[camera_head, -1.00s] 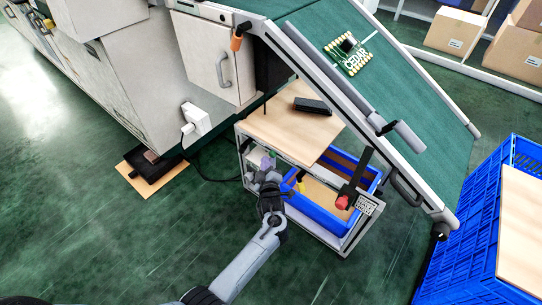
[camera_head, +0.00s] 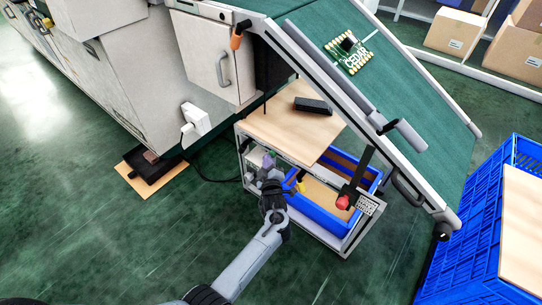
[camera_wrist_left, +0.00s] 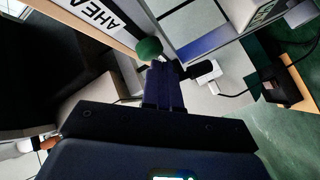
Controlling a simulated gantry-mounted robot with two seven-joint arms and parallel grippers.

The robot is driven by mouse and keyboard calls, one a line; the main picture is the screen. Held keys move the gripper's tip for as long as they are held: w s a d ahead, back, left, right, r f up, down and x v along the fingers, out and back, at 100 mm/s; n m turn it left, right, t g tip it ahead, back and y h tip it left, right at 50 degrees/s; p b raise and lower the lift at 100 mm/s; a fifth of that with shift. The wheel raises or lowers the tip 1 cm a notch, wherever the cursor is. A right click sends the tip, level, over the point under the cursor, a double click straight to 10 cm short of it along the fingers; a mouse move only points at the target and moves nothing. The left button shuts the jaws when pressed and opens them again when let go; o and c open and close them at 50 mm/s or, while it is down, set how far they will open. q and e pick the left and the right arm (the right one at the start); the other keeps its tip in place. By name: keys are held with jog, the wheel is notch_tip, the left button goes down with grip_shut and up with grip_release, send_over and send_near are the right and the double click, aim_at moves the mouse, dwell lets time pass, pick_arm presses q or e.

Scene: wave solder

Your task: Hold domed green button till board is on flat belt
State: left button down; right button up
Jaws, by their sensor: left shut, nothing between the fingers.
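The domed green button (camera_wrist_left: 148,48) shows in the left wrist view, just beyond the tips of my left gripper (camera_wrist_left: 158,68). The fingers are shut with nothing between them; I cannot tell whether they touch the button. In the head view my left gripper (camera_head: 268,162) is at the left side of the small stand, and the button is hidden there. The green circuit board (camera_head: 350,53) marked CEDAR lies on the upper part of the green conveyor belt (camera_head: 408,100), which looks sloped. My right gripper is not in view.
A red button (camera_head: 343,202) hangs on a bracket under the belt. The stand's wooden top (camera_head: 285,125) holds a dark block (camera_head: 313,105), with a blue bin (camera_head: 325,219) below. A blue crate (camera_head: 470,215) stands at right.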

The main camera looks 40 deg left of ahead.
pick_arm(q)
jog(key=shift+w, duration=0.35)
dwell(3.6)
jog(key=shift+s+p, duration=0.6)
jog(key=shift+s, duration=0.3)
jog(key=shift+s+a+p, duration=0.2)
jog(key=shift+s+p, duration=1.95)
jog(key=shift+s, duration=0.35)
